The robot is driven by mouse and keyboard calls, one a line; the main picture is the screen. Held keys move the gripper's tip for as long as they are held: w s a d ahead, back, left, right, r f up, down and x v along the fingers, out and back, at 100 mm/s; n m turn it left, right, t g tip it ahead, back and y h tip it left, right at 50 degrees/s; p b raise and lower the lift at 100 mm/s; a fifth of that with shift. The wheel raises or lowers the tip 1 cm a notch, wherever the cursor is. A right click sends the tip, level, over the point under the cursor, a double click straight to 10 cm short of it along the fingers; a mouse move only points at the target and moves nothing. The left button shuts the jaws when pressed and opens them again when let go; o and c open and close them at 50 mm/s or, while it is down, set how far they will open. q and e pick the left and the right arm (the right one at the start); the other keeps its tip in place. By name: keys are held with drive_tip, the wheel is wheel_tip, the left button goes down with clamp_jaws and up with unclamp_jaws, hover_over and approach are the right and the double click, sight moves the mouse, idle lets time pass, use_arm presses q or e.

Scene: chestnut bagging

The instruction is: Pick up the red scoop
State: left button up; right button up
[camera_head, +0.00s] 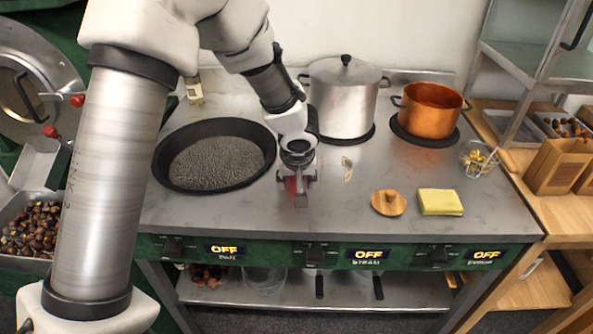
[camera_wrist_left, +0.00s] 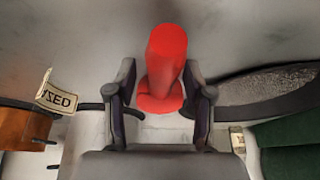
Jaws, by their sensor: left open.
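The red scoop (camera_head: 291,187) lies on the grey steel counter, just right of the black pan, mostly hidden by my gripper in the head view. In the left wrist view the red scoop (camera_wrist_left: 165,65) shows with its rounded end between the fingers. My left gripper (camera_head: 298,180) is open, pointing down at the scoop, and its two fingers (camera_wrist_left: 160,100) stand on either side of it. I cannot tell whether the fingers touch it. My right gripper is not in view.
A black pan (camera_head: 164,172) is to the left, a steel pot (camera_head: 343,100) and copper pot (camera_head: 430,112) behind. A small label (camera_head: 347,168) stands near the gripper.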

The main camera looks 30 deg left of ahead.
use_arm(q)
drive_tip(key=shift+w+a+f, duration=0.1)
drive_tip(key=shift+w+f, duration=0.05)
drive_tip(key=shift+f, duration=0.25)
drive_tip(key=shift+s+r, duration=0.2)
clamp_jaws()
